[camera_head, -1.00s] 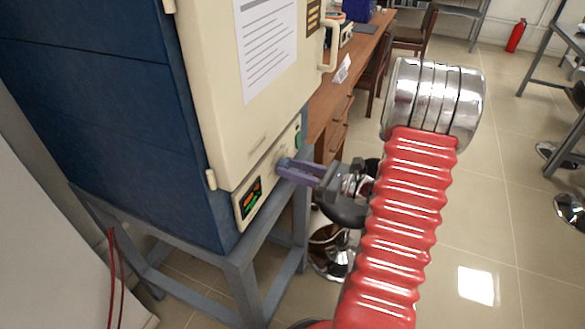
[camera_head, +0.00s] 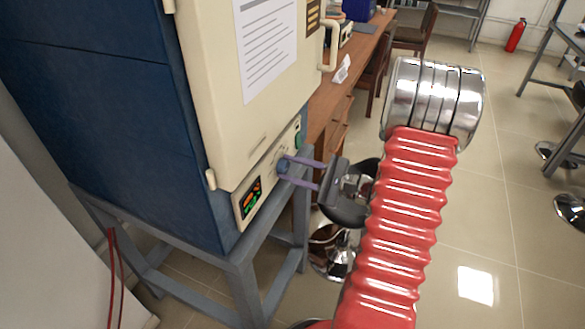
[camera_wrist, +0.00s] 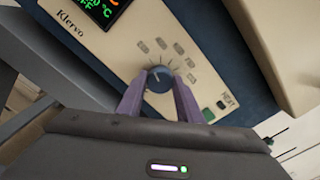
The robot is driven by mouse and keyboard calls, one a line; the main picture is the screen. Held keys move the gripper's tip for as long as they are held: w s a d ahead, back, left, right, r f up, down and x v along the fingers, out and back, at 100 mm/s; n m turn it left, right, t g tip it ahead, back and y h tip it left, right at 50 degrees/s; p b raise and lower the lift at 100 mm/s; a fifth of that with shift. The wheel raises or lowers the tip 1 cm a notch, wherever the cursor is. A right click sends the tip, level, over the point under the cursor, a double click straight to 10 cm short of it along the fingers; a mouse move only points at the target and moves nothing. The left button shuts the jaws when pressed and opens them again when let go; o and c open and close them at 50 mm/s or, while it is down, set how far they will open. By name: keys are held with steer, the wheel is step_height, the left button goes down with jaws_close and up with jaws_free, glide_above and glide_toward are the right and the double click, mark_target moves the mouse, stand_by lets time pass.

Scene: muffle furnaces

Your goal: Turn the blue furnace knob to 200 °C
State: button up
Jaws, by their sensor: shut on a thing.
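The blue furnace (camera_head: 110,110) with a cream door stands at the left in the head view. Its knob (camera_wrist: 159,80) is a dark blue dial with a white pointer mark on the cream control panel, with small labels around it. My gripper (camera_head: 284,172) is at the panel, its two purple fingers shut on the knob, one on each side; it also shows in the wrist view (camera_wrist: 159,88). The display (camera_head: 249,197) is lit with orange and green characters; it is partly cut off in the wrist view (camera_wrist: 100,10), where "°C" and "OFF" show.
A grey metal stand (camera_head: 240,270) carries the furnace. A wooden desk (camera_head: 350,75) is behind it, with a chair (camera_head: 415,35) beyond. A green button (camera_wrist: 221,104) sits near the knob.

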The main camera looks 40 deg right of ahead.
steer(key=shift+d, duration=0.15)
stand_by(0.4)
steer(key=o, duration=0.7)
steer(key=shift+f, duration=0.1)
steer(key=o, duration=0.3)
steer(key=shift+o, duration=0.2)
steer(key=shift+n, duration=0.3)
steer(key=v, duration=1.3)
steer(key=shift+s, duration=0.35)
